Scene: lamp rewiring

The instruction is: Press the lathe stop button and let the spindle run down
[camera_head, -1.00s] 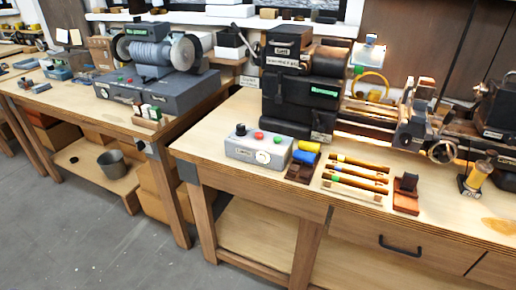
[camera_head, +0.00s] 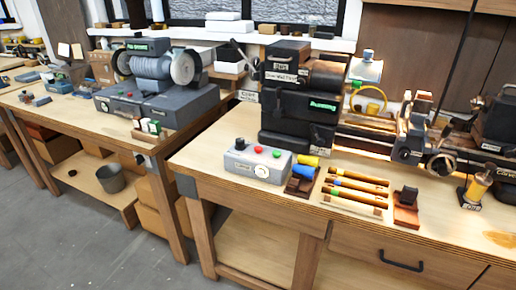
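The lathe (camera_head: 290,120) stands on the right bench, with a black headstock, a chuck and a bed running right. A small green display (camera_head: 323,104) on its headstock appears to read "Running". A grey control box (camera_head: 234,165) sits on the bench in front of the lathe. On its top are a black knob (camera_head: 240,143), a red button (camera_head: 258,149) and a green button (camera_head: 277,153). A white dial (camera_head: 261,171) is on its front. Whether the spindle turns cannot be told. Neither of my grippers is in view.
A grinder (camera_head: 155,80) stands on the left bench (camera_head: 130,145). A bucket (camera_head: 111,179) is on the shelf below. Grey floor (camera_head: 90,240) is clear in front.

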